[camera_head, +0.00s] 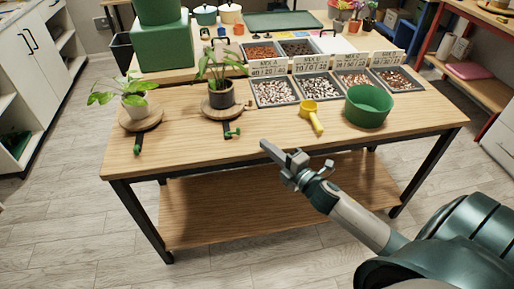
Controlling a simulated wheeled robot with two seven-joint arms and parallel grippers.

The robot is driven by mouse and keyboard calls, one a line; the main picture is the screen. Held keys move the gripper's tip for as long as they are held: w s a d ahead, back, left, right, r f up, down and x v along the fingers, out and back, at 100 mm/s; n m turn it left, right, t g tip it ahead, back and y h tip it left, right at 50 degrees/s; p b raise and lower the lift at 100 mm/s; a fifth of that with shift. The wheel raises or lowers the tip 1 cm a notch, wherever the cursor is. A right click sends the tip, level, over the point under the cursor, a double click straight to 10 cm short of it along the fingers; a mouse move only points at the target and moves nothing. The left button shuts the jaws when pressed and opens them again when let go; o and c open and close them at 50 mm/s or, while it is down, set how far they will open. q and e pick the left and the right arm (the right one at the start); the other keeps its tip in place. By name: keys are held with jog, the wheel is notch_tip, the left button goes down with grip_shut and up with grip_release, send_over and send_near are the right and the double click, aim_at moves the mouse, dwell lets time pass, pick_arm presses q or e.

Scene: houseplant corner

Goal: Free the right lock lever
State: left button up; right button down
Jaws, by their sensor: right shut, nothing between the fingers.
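The right lock lever (227,131) is a small dark bar with green ends, on the table in front of the right round wooden stand (221,113). That stand carries a leafy plant in a dark pot (221,95). My right gripper (265,146) is shut and empty over the table's front edge. It is to the right of the right lever and apart from it. My left gripper is out of view.
A yellow scoop (311,115) and a green bowl (368,106) stand right of the right lever. Grey trays of pebbles (274,92) lie behind the scoop.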

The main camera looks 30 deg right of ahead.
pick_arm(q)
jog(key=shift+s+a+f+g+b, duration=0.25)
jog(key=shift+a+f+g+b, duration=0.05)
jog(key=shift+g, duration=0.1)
pick_arm(e)
jog(key=shift+s+d, duration=0.6)
jog(key=shift+d, duration=0.2)
jog(key=shift+s+d, duration=0.6)
jog(key=shift+d, duration=0.2)
